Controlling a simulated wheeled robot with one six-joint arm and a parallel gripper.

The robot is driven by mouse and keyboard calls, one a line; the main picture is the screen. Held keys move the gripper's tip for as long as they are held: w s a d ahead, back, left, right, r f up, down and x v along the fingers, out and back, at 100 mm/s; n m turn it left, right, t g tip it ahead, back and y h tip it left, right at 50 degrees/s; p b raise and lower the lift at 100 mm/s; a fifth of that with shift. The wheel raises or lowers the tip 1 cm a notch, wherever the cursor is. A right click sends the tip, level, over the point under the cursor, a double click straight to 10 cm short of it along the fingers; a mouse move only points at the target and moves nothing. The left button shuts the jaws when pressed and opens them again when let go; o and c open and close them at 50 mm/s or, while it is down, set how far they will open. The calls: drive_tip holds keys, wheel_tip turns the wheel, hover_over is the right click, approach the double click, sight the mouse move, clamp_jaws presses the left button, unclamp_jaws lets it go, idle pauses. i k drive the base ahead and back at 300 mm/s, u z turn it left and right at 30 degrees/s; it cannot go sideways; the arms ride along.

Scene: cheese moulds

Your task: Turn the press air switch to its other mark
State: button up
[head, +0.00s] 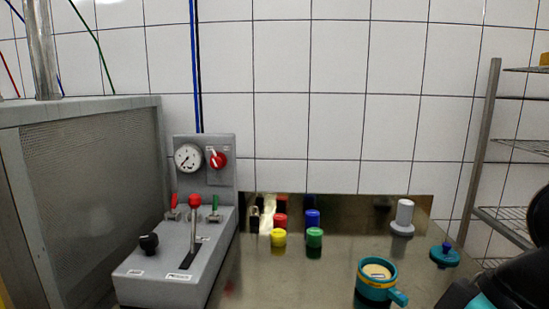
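The switch I take for the press air switch is a red rotary knob (218,161) on the upright panel of the grey control box (150,279), right of a round white gauge (187,157). A pale pointer line on the knob seems to lean up and to the left. The marks around it are too small to read. Dark parts of my arm show at the lower right edge, well away from the switch. I cannot make out my gripper's fingers in this view, and nothing touches the knob.
Below the switch stand a red-ball lever (194,201), a red handle, a green handle (214,206) and a black knob (149,243). Several coloured caps, a teal cheese mould (376,284) and a grey cylinder (403,215) stand on the shiny table. A wire rack (485,150) is at right.

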sight(218, 160)
drive_tip(key=z, duration=0.25)
drive_tip(key=i, duration=0.65)
drive_tip(key=u, duration=0.6)
drive_tip(key=i, duration=0.65)
drive_tip(key=u, duration=0.8)
